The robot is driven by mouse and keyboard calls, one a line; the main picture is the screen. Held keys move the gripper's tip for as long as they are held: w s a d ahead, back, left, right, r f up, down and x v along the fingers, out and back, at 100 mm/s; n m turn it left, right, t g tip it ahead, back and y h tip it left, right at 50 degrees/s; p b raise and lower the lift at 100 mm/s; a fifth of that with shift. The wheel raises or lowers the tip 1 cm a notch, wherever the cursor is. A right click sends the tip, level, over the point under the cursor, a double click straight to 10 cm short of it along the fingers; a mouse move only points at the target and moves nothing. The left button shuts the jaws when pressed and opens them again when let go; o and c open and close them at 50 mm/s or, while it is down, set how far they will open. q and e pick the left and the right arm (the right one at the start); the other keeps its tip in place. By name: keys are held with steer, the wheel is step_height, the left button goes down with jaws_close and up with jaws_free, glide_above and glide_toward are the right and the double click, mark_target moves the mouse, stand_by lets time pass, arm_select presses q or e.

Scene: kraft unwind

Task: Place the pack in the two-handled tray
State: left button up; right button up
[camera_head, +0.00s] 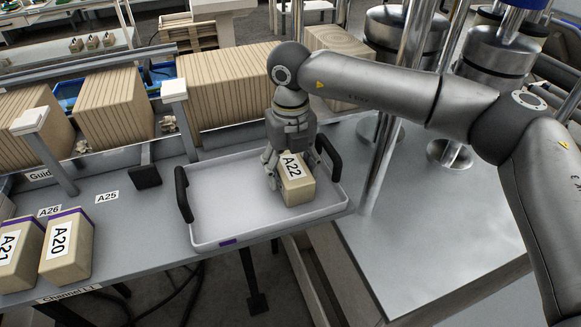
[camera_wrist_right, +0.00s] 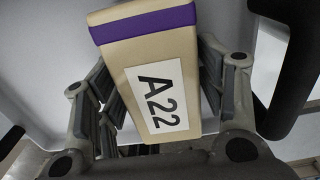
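The pack labelled A22 (camera_head: 295,181) is a tan box with a purple band and a white label. It is at the right side of the white two-handled tray (camera_head: 215,205), inside its rim; I cannot tell if its base touches the floor. My right gripper (camera_head: 287,172) comes from above with its fingers on either side of the pack. In the right wrist view the pack (camera_wrist_right: 152,75) sits between both fingers (camera_wrist_right: 155,100), which lie close against its sides. The tray's black handles stand at its left and right ends. My left gripper is not in view.
Packs A20 (camera_head: 68,248) and A21 (camera_head: 15,258) stand on the grey table (camera_head: 130,225) at the left. Labels A25 and A26 mark bare spots behind them. Large tan stacks (camera_head: 115,100) line the back. A metal post (camera_head: 385,160) rises right of the tray. The tray's left half is empty.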

mark_target(290, 163)
steer(key=shift+o, duration=0.4)
steer(key=shift+r, duration=0.15)
steer(key=shift+r, duration=0.2)
step_height(290, 163, up, 11)
steer(key=b, duration=0.4)
steer(key=shift+f, duration=0.1)
steer(key=shift+r, duration=0.45)
